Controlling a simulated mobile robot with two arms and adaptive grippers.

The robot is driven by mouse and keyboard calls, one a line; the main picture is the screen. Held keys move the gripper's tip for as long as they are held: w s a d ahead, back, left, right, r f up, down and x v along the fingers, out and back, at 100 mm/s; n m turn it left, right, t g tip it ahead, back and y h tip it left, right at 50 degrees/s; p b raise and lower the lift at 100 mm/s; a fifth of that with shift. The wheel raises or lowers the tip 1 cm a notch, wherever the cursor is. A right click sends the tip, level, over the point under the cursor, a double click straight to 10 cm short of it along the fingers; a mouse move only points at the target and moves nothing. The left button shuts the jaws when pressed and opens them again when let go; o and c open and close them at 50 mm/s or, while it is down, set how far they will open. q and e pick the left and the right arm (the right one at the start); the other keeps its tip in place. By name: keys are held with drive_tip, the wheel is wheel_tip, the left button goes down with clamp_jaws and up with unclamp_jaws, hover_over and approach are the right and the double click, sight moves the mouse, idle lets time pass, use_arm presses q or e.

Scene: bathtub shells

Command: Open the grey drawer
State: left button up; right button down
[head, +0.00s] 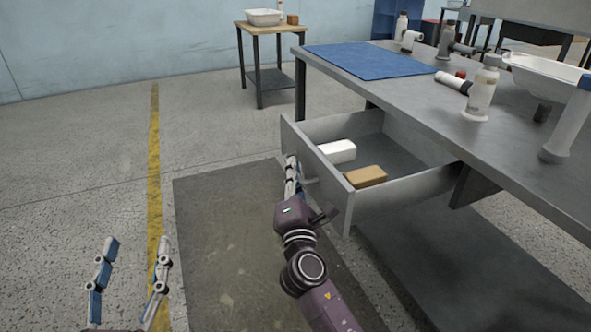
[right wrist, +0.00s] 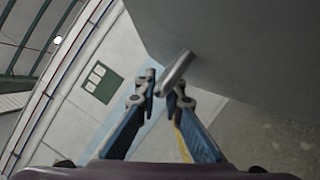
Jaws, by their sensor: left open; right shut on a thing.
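The grey drawer (head: 328,188) stands well out from under the grey workbench, with its inside showing. A white block (head: 338,151) and a brown block (head: 365,177) lie in it. My right gripper (head: 291,162) is at the outer face of the drawer front. In the right wrist view, its fingers (right wrist: 162,88) are shut on the metal bar handle (right wrist: 178,70), beside the grey drawer front (right wrist: 235,45). In the head view the handle is mostly hidden by my gripper. My left gripper (head: 138,250) is open and empty over the floor at the lower left, away from the drawer.
The workbench (head: 425,99) carries a blue mat (head: 370,60), several bottles and a white basin (head: 545,75). A small wooden-topped table (head: 270,28) stands at the back. A dark floor mat (head: 225,230) lies before the drawer; the floor to the left is clear.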

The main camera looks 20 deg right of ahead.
drive_tip(key=c, duration=2.3)
unclamp_jaws()
drive_tip(key=v, duration=1.2)
drive_tip(key=shift+f, duration=0.1)
